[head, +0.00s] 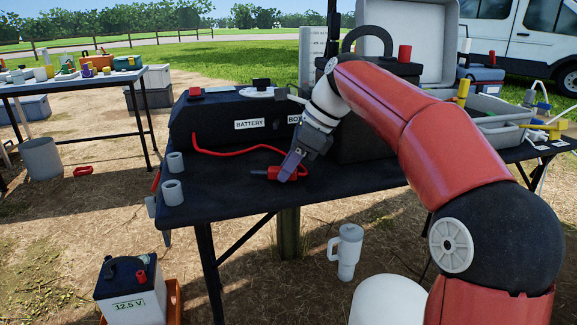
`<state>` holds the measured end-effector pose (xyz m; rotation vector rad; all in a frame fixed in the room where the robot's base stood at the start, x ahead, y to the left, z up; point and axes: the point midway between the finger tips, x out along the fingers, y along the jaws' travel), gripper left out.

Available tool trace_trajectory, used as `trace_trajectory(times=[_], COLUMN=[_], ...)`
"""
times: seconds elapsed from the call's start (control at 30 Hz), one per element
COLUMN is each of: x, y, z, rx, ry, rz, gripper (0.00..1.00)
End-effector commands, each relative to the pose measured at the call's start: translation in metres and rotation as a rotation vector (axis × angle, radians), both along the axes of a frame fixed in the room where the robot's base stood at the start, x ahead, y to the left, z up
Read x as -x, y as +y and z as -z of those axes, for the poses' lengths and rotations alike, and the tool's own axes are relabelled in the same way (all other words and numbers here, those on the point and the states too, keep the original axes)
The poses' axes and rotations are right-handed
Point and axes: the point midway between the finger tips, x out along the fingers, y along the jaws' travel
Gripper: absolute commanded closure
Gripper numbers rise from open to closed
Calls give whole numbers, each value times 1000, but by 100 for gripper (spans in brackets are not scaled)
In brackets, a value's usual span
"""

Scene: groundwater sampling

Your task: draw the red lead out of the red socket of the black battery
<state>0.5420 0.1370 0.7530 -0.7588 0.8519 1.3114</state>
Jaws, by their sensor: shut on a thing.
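A long black case labelled BATTERY (220,119) stands on the dark table; I take it for the black battery. A red lead (228,153) leaves the left part of its front and curves right across the front toward my gripper. My gripper (287,172) points down at the table's front half, shut on the lead's red plug (268,173). The plug lies sideways, its dark tip pointing left, apart from the case. I cannot tell whether it touches the table. A red part (195,91) sits on the case's left top; I cannot tell whether it is the red socket.
Grey cups (173,190) stand at the table's left edge. A black case (372,130) is behind my arm, a grey tray (495,112) to the right. A battery marked 12.5 V (130,290) and a white tumbler (347,252) stand on the ground. The table front is mostly clear.

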Motion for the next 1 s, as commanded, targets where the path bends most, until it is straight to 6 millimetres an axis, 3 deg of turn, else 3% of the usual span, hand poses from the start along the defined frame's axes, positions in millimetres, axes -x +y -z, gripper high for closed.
trace_trajectory(times=[0.3,0.33,0.53,0.83,1.0], x=[0,0,0,0,1], y=[0,0,0,-1,-12], z=[1,1,1,-2,-24], rx=[0,0,0,0,0], ry=[0,0,0,-1,-3], rz=[0,0,0,0,1], gripper=[97,78,53,53,53])
